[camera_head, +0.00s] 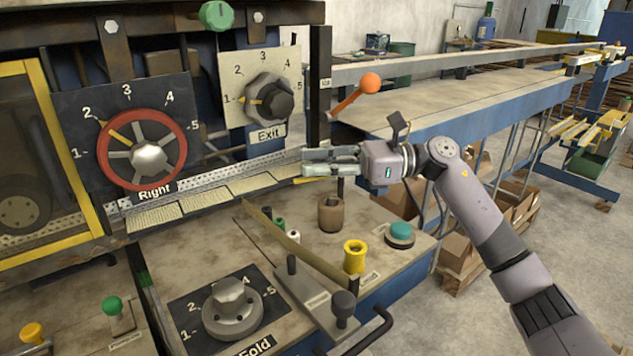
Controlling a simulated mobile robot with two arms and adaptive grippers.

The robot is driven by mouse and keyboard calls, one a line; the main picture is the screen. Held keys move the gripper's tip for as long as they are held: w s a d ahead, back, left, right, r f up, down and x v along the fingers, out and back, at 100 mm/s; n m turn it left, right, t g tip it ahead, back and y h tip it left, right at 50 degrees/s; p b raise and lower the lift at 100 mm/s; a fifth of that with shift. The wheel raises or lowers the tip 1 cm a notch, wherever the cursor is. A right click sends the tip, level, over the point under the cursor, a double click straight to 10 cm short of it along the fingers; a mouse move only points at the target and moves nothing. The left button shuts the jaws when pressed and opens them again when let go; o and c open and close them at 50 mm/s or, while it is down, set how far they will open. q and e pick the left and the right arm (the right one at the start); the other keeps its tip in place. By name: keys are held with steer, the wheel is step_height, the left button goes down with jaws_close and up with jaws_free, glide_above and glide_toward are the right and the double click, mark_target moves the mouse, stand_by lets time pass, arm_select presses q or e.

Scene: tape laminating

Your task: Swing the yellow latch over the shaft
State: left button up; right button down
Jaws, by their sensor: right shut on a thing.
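My right gripper (308,164) comes in from the right and is shut at the right end of the perforated metal rail, beside the dark upright post (320,90). A thin yellow piece, which looks like the yellow latch (303,180), shows just under its fingertips; the fingers hide most of it. I cannot clearly make out the shaft or whether the latch lies over it. My left gripper is not in view.
An orange-knobbed lever (370,83) stands just above my right gripper. Below are a brown cylinder (331,214), a yellow spool (354,257), a teal button (400,231) and a slanting tan bar (300,250). The Right dial (148,155) and Exit dial (268,100) are at left.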

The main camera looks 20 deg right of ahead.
steer(key=shift+s+d+r+n+g+y+b, duration=0.15)
steer(key=shift+n+g+b, duration=0.25)
steer(key=shift+g, duration=0.3)
steer(key=shift+s+a+f+n+g+y+b, duration=0.15)
steer(key=shift+n+g+b, duration=0.1)
steer(key=shift+n+g, duration=0.35)
steer(key=shift+d+r+g, duration=0.1)
steer(key=shift+g, duration=0.2)
steer(key=c, duration=1.5)
jaws_free()
